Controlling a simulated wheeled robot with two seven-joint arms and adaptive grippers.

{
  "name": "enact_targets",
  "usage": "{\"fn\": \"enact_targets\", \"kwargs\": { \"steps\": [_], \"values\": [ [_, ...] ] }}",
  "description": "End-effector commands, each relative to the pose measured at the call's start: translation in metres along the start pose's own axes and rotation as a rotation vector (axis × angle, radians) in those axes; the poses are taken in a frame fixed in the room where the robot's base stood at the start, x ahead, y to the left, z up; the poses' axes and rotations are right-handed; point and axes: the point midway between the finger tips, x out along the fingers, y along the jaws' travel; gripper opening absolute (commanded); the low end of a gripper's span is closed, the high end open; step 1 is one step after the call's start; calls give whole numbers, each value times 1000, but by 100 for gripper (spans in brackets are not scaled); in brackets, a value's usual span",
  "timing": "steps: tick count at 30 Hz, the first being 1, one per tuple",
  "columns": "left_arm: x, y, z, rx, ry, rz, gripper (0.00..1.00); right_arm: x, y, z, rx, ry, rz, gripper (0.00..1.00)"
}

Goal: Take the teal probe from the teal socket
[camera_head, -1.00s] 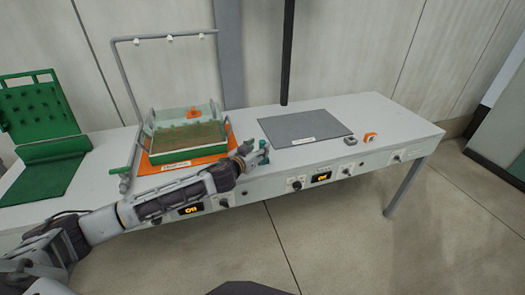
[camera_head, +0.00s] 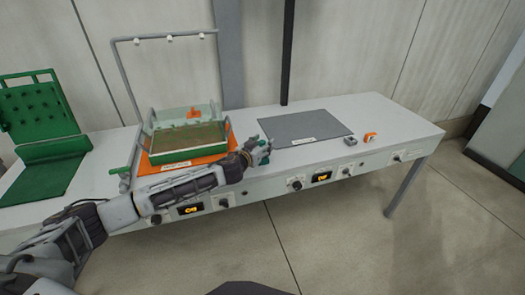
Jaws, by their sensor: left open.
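My left gripper (camera_head: 263,149) is at the front edge of the bench, between the orange mat and the grey mat. It is open. A small teal part (camera_head: 265,160) shows at its fingertips. It is too small and too covered by the fingers to tell probe from socket, or whether the fingers touch it. My left arm reaches in from the lower left, across the bench front. My right gripper is not in view.
A clear tray with a green front (camera_head: 195,143) stands on an orange mat (camera_head: 208,159), under a grey pipe frame (camera_head: 127,85). A grey mat (camera_head: 325,126), a small grey block (camera_head: 349,141) and an orange block (camera_head: 370,137) lie right. A green rack (camera_head: 40,110) stands left.

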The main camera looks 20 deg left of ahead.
Motion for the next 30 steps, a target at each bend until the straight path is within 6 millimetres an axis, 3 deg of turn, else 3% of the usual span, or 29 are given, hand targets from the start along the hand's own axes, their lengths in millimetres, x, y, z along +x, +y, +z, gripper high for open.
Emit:
{"fn": "enact_targets", "kwargs": {
  "steps": [8,19,30],
  "values": [
    [0,0,0,0,0,0,49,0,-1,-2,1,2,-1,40],
    [0,0,0,0,0,0,2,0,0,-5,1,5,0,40],
    [-1,0,-3,0,1,0,0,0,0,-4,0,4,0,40]
  ]
}}
